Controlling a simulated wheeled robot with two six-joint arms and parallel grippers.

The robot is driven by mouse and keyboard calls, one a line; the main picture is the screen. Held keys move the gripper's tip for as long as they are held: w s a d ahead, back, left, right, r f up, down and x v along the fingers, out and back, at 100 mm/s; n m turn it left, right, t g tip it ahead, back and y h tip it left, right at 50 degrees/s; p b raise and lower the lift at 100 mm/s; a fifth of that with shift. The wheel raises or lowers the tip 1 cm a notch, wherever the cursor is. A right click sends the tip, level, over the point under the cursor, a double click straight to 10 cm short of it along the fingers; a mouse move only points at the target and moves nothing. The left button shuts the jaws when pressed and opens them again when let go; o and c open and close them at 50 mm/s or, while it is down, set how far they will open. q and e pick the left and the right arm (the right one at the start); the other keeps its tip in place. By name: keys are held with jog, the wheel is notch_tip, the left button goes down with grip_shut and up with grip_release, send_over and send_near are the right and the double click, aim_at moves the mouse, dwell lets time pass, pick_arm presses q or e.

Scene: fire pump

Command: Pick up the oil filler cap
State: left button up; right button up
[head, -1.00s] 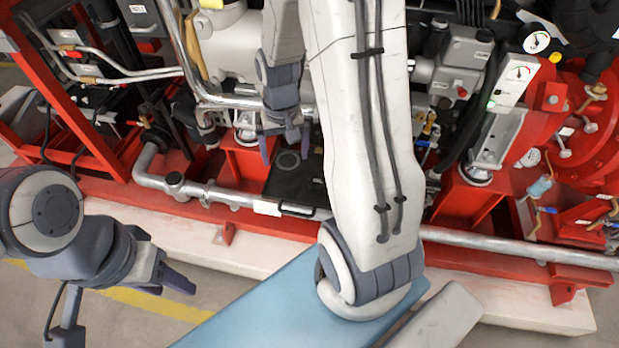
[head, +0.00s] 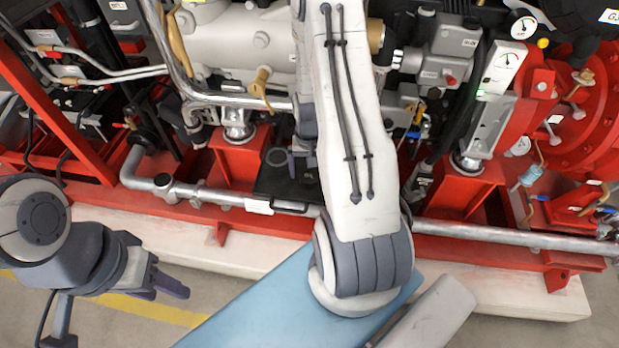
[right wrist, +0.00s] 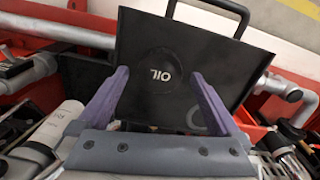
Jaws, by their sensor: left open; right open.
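The oil filler cap (right wrist: 160,74) is a low black disc marked OIL on top of a black box (right wrist: 240,60), seen in the right wrist view. In the head view the same box (head: 268,187) sits low in front of the engine, and I cannot make out the cap on it. My right gripper (right wrist: 160,80) is open and empty, with one purple finger on each side of the cap in the right wrist view. I cannot tell how high it is above the cap. My left gripper (head: 170,292) is open and empty at the lower left, away from the engine.
The box has a black handle (right wrist: 245,12) on its outer edge. A silver pipe (head: 450,235) runs along the front of the red frame. Red mounts (head: 238,160) flank the box. The floor at lower left is clear.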

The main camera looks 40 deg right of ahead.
jog(key=shift+f, duration=0.85)
jog(key=c, duration=1.4)
jog(key=shift+o, duration=0.2)
jog(key=shift+r, duration=0.15)
